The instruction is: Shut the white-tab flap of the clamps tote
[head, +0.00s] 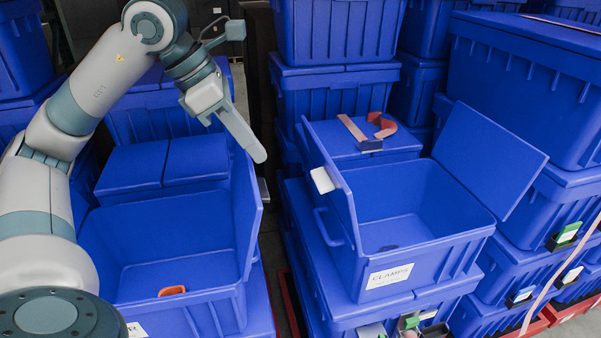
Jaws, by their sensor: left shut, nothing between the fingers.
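The clamps tote (420,277) is the blue one right of centre, with a white CLAMPS label on its front. Its left flap (331,165) stands up, open, with a white tab (322,180) at its outer edge. Its right flap (490,160) is also open and leans outward to the right. The tote's inside shows, with a small dark patch on its floor. My left gripper (258,153) is shut and empty. In the picture it is left of the white tab, apart from it, above the gap between the totes. My right gripper is out of view.
An open blue tote (205,300) with an orange item (172,290) stands at the left, its right flap (246,205) raised near my gripper. Behind the clamps tote, a strap with a buckle (368,144) lies on a closed lid. Stacked totes crowd the back and right.

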